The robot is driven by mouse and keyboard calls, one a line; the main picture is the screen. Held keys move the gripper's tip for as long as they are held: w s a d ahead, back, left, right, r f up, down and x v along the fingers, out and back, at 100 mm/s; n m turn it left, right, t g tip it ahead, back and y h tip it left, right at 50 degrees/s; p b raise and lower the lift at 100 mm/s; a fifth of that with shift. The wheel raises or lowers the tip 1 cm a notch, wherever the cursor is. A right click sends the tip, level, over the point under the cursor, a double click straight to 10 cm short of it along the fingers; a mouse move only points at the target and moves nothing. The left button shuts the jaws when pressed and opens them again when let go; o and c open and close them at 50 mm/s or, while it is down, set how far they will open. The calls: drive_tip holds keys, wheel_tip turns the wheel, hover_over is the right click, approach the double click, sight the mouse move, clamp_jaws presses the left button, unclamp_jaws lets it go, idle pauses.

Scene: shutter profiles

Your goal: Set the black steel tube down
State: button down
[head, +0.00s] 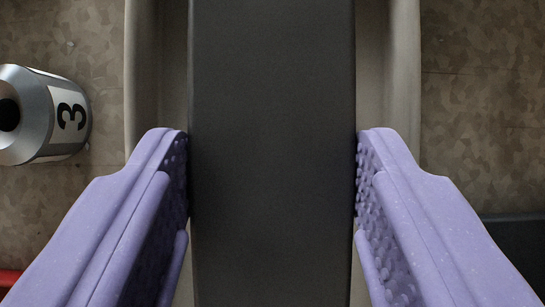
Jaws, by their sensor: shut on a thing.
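The black steel tube (272,130) is a wide, flat-faced dark bar that runs from the top to the bottom of the head view. My gripper (272,170) has two purple fingers with bumpy inner pads, one on each side of the tube. It is shut on the tube. Both ends of the tube lie outside the picture. Below or behind it is a pale beige tray or channel (403,70) with raised side walls, which show to the left and right of the tube. I cannot tell whether the tube touches it.
A silver cylinder (35,140) with a white label and a black 3 lies at the left on the mottled brown floor (480,120). A red object (8,279) shows at the lower left edge. A dark flat object (515,245) is at the lower right. The right floor area is mostly clear.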

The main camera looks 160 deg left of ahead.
sight(271, 244)
wheel_tip(271, 244, down, 3)
drive_tip(key=shift+f+b, duration=0.1)
drive_tip(key=shift+b, duration=0.45)
drive_tip(key=shift+c, duration=1.8)
unclamp_jaws()
drive_tip(key=shift+r, duration=0.2)
drive_tip(key=p+v, duration=0.4)
drive_tip(key=v, duration=0.8)
